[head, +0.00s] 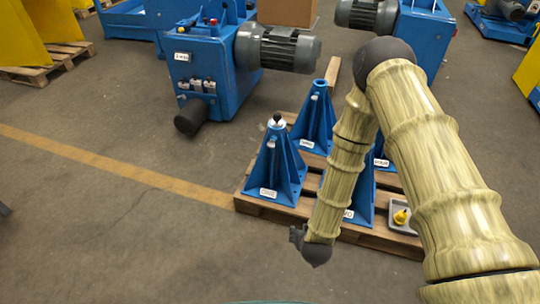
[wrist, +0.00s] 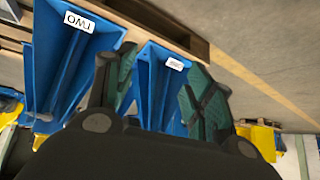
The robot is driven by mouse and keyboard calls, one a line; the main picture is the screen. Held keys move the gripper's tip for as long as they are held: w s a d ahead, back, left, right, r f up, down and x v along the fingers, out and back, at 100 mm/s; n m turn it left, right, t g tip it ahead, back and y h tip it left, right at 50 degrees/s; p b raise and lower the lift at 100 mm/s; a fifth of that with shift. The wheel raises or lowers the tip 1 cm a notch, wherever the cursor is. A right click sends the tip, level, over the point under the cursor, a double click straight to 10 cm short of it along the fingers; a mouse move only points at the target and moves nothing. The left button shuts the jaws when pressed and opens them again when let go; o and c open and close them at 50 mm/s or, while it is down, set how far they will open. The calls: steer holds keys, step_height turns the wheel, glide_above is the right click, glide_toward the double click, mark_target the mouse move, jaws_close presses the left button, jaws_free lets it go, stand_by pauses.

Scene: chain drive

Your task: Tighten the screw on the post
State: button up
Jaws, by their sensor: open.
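Several blue posts stand on a wooden pallet (head: 384,238) in the head view. The front-left post (head: 270,178) has a black knob (head: 277,118) on a pale round top, with a small pale screw-like part (head: 272,141) just below. Another post (head: 314,118) stands behind it; others are partly hidden by my arm. My gripper (wrist: 160,66) is open in the wrist view, its teal-padded fingers spread. A labelled blue post (wrist: 174,85) shows beyond and between them, with no visible contact. In the wrist view, another post (wrist: 62,75) is labelled TWO, upside down. Which screw is meant cannot be told.
A grey tray with a yellow item (head: 400,216) sits at the pallet's right. A blue machine with a grey motor (head: 278,48) stands behind, and another blue machine (head: 425,35) is at back right. The floor left of the pallet is clear, crossed by a yellow line (head: 110,165).

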steer(key=w+a+f+m+t+h+b, duration=0.1)
steer(key=w+a+t+b, duration=0.3)
steer(key=w, duration=0.5)
steer(key=w+a+t+b, duration=0.2)
steer(key=w+a+b, duration=0.3)
steer(key=w, duration=0.4)
steer(key=m+t+h+b, duration=0.4)
steer(key=m+h+b, duration=0.1)
steer(key=b, duration=0.5)
glide_toward(270, 147)
steer(key=b+x, duration=0.3)
steer(key=x, duration=0.8)
steer(key=shift+w+r, duration=0.15)
steer(key=shift+w, duration=0.05)
steer(key=shift+c, duration=0.2)
steer(key=c, duration=1)
